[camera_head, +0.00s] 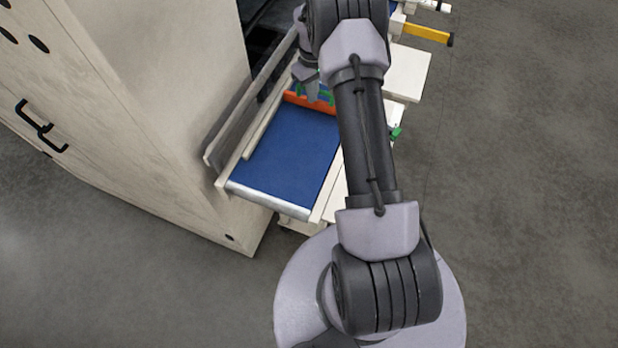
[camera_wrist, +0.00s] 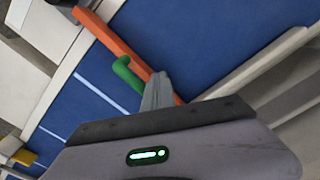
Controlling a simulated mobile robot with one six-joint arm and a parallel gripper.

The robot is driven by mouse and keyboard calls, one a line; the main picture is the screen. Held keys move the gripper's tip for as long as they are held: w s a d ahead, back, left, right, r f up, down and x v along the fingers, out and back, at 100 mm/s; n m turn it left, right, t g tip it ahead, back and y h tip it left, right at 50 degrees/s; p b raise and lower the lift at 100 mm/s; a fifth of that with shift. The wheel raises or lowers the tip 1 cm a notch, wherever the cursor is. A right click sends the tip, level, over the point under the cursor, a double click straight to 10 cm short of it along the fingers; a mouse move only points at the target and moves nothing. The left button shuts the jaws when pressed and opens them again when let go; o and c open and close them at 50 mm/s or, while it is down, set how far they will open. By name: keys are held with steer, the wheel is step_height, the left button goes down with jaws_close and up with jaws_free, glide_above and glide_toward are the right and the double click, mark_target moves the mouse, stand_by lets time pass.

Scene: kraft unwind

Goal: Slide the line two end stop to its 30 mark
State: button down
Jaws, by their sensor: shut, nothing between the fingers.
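An orange end stop bar (camera_head: 298,99) lies across the blue bed (camera_head: 285,150) in the head view. It also runs diagonally through the wrist view (camera_wrist: 115,42). A hooked green handle (camera_wrist: 128,72) stands on the bar. My gripper (camera_wrist: 157,82) is shut and empty, with its grey fingers over the bar right beside the handle. I cannot tell whether the fingers touch either one. In the head view my gripper (camera_head: 312,88) is partly hidden by my arm. White lines (camera_wrist: 100,93) cross the blue bed; no numbers are readable.
A pale rail (camera_head: 265,110) borders the bed on the left, beside a tall cream cabinet (camera_head: 130,90). A yellow bar (camera_head: 428,33) sticks out at the upper right. A small green part (camera_head: 395,133) sits at the bed's right side. The floor to the right is clear.

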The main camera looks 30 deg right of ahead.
steer(key=shift+w+d, duration=0.7)
steer(key=shift+d, duration=0.2)
steer(key=shift+s+a, duration=0.6)
steer(key=shift+a, duration=0.25)
step_height(320, 180, up, 9)
steer(key=p, duration=0.5)
